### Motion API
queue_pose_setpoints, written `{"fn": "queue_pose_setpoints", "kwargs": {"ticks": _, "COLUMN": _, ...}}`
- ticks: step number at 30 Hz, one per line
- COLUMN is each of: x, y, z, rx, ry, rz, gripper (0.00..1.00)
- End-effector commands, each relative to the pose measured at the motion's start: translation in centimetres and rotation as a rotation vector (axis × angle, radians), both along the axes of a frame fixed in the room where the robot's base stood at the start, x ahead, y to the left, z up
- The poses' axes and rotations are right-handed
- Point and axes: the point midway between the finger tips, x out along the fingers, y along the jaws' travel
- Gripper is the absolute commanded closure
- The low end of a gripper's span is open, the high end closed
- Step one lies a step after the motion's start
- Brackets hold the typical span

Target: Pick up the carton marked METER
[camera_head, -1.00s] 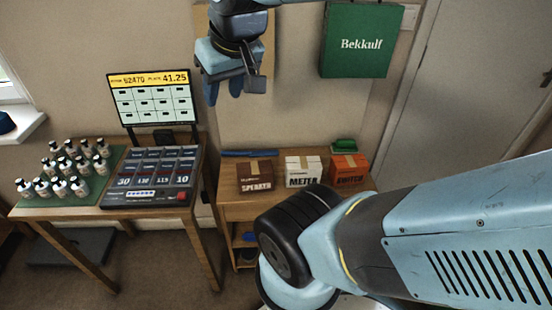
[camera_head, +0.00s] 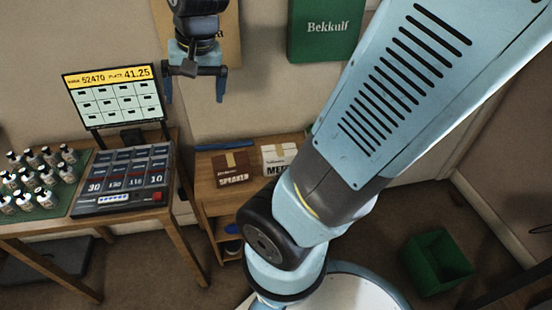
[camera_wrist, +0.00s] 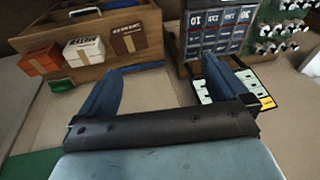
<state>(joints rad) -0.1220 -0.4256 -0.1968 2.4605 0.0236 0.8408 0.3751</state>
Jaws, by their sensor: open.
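The white carton marked METER (camera_head: 278,158) stands on the small wooden table (camera_head: 212,198), just right of the brown SPEAKER carton (camera_head: 232,170). My arm hides its right part in the head view. It also shows whole in the wrist view (camera_wrist: 84,52), between the orange carton (camera_wrist: 42,60) and the brown one. My gripper (camera_head: 193,98) is open and empty, with its fingers spread, in front of the wall and above the table, apart from the cartons. In the wrist view its two blue fingers (camera_wrist: 160,90) point toward the tables.
A second table at left holds a panel of labelled compartments (camera_head: 122,180), a display board (camera_head: 115,97) and several bottles (camera_head: 40,180). A green bin (camera_head: 437,262) stands on the floor at right.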

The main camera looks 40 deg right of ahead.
Motion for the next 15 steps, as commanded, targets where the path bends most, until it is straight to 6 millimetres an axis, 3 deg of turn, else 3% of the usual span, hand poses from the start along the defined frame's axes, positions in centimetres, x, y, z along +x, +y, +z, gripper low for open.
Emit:
{"fn": "queue_pose_setpoints", "kwargs": {"ticks": 7, "x": 3.3, "y": -1.7, "z": -5.4, "rx": 0.043, "ry": 0.153, "rz": -0.251, "gripper": 0.0}}
{"fn": "queue_pose_setpoints", "kwargs": {"ticks": 15, "x": 5.5, "y": -4.0, "z": -11.3, "rx": 0.018, "ry": 0.287, "rz": -0.539, "gripper": 0.0}}
